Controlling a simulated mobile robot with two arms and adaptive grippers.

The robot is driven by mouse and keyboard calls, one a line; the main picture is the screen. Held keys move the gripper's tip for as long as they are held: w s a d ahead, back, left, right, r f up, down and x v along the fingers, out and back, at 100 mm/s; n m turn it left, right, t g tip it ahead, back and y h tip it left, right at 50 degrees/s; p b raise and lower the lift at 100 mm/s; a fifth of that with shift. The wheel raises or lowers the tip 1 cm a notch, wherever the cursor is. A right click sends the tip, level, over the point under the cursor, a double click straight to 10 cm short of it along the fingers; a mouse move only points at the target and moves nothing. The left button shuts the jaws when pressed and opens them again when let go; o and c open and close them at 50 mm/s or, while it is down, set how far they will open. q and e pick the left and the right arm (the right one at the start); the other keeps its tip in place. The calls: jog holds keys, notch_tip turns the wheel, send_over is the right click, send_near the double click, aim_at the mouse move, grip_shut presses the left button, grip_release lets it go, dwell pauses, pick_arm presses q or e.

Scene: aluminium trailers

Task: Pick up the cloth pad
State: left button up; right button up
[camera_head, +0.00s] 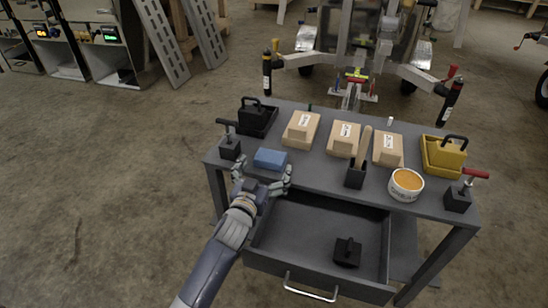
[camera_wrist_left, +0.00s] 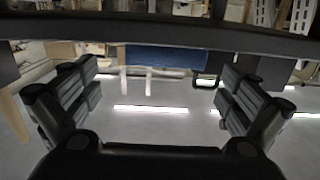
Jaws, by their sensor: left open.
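The cloth pad (camera_head: 270,159) looks like a flat blue block lying on the dark table near its front left edge. It also shows in the left wrist view (camera_wrist_left: 166,60), as a blue strip near the top middle, between the fingers. My left gripper (camera_head: 264,172) is open and empty, at the table's front edge just before the pad, with its fingers spread to either side. In the left wrist view the open fingers of the gripper (camera_wrist_left: 158,88) stand left and right, apart from the pad. My right gripper is not in view.
The table (camera_head: 312,176) has an open drawer (camera_head: 300,225) below, holding a black handled block (camera_head: 347,252). A black clamp (camera_head: 230,147) stands left of the pad; an orange-filled tin (camera_head: 406,184) stands right.

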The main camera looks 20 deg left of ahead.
aim_at(271, 156)
pick_arm(q)
jog(key=shift+w+a+f, duration=0.1)
jog(key=shift+w+f, duration=0.05)
jog(key=shift+w, duration=0.65)
jog(key=w, duration=0.1)
jog(key=w+b, duration=0.1)
jog(key=w, duration=0.1)
jog(key=shift+f, duration=0.25)
jog(key=shift+w, duration=0.65)
jog(key=c, duration=1.1)
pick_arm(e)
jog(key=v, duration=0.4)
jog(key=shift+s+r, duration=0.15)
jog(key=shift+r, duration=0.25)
